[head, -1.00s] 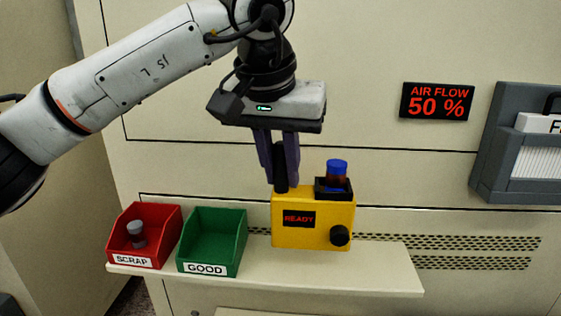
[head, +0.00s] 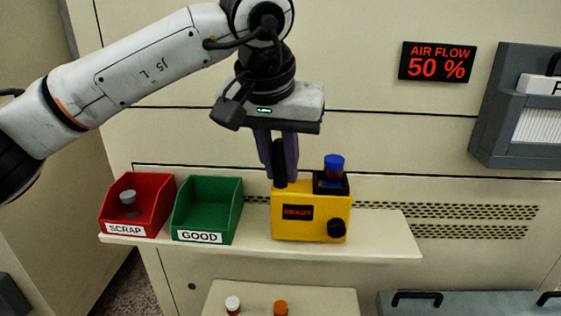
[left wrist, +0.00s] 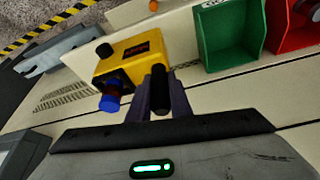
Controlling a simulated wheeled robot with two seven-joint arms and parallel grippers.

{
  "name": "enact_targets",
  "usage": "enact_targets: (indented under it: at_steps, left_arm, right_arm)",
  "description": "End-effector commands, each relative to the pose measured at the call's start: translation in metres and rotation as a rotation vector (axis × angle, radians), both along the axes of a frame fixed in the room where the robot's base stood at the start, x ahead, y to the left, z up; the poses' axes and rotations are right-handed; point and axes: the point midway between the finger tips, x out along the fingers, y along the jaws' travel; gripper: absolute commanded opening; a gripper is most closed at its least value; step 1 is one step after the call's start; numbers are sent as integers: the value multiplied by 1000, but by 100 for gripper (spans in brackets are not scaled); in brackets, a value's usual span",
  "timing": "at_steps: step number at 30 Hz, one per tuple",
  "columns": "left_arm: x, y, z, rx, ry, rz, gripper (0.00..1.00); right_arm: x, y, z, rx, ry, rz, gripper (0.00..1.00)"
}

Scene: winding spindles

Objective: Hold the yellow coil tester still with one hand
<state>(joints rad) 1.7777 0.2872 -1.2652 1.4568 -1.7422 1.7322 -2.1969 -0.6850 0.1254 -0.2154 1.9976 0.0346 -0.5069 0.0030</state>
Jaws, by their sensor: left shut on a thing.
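The yellow coil tester (head: 312,229) stands upright on a narrow cream shelf, with a dark display reading READY and a black knob on its front. A blue-capped coil (head: 334,168) sits in the black socket on its top right. My left gripper (head: 281,180) points down and is shut on the black post at the tester's top left. In the left wrist view the yellow tester (left wrist: 130,58), the black post (left wrist: 160,88) between the fingers and the blue-ended coil (left wrist: 110,102) show. My right gripper is not in view.
Left of the tester on the shelf (head: 385,240) stand a red SCRAP bin (head: 162,213) holding a grey-topped spool (head: 128,204) and an empty green GOOD bin (head: 232,222). White-topped (head: 233,305) and orange-topped (head: 280,308) items stand on a lower surface. An AIR FLOW 50 % sign (head: 437,62) is on the wall.

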Motion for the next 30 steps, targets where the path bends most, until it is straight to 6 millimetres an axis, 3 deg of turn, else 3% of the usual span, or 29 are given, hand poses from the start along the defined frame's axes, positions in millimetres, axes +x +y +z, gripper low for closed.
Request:
enact_targets:
  at_steps: [30]
  left_arm:
    - [0,0,-9,-1,-3,0,0]
  right_arm:
    - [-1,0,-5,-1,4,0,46]
